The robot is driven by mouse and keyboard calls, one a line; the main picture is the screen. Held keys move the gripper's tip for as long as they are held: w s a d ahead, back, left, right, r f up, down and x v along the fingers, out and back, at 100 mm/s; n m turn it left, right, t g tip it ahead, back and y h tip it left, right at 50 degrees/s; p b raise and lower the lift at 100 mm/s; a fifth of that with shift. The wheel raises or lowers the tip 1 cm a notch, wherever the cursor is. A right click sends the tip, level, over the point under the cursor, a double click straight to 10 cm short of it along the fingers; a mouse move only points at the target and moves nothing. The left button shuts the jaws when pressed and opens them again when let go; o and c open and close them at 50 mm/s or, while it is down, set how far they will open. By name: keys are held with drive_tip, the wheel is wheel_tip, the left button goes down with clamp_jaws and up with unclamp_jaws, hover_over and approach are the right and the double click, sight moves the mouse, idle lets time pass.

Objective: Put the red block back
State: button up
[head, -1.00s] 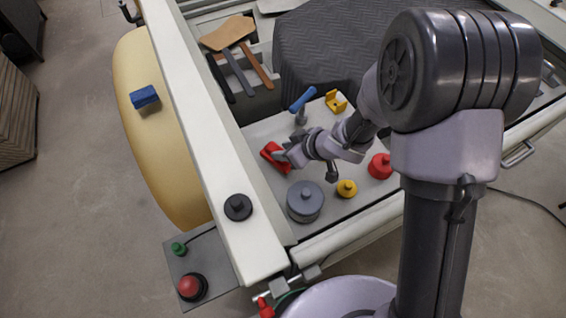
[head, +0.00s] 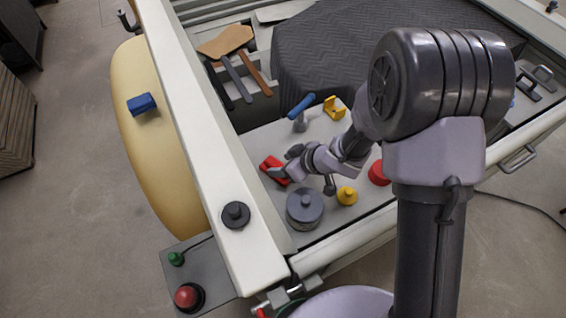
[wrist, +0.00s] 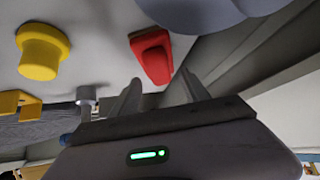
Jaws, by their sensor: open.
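The red block (head: 272,169) lies at the left part of the pale worktop, near the long white rail. It also shows in the wrist view (wrist: 152,56), with a raised darker top. My gripper (head: 284,166) is just to the right of the block in the head view and hides part of it. In the wrist view my gripper (wrist: 160,80) has its two fingers apart, with the block just beyond the fingertips. No grip on the block shows. Whether a finger touches it I cannot tell.
A grey round lidded piece (head: 305,212), a yellow knob (head: 347,196) and a red round piece (head: 379,173) stand nearby. A blue-handled lever (head: 301,106) and a yellow bracket (head: 334,108) are behind. A black knob (head: 236,215) sits on the white rail.

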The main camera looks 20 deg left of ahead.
drive_tip(key=w+d+r+m+t+h+p, duration=0.1)
drive_tip(key=w+d+r+m+t+h, duration=0.15)
drive_tip(key=d+r, duration=0.65)
drive_tip(key=w+d+r+m+t+h+p, duration=0.15)
drive_tip(key=d+r+m, duration=0.25)
drive_tip(key=d+r, duration=0.5)
drive_tip(key=w+d+r+m+t+h+p, duration=0.1)
drive_tip(key=w+d+r+m+t+h, duration=0.2)
drive_tip(key=d+r, duration=0.6)
drive_tip(key=s+d+r+m+g+h, duration=0.1)
drive_tip(key=s+d+r+m, duration=0.15)
drive_tip(key=s, duration=0.35)
drive_tip(key=s+d+r+m+g, duration=0.1)
drive_tip(key=s+d+r+m, duration=0.1)
drive_tip(key=s+d+m, duration=0.3)
drive_tip(key=s+a+r+m+g+y, duration=0.1)
drive_tip(key=s+a, duration=0.4)
drive_tip(key=s, duration=0.5)
drive_tip(key=shift+a+m+y, duration=0.2)
drive_tip(key=shift+m+y, duration=0.3)
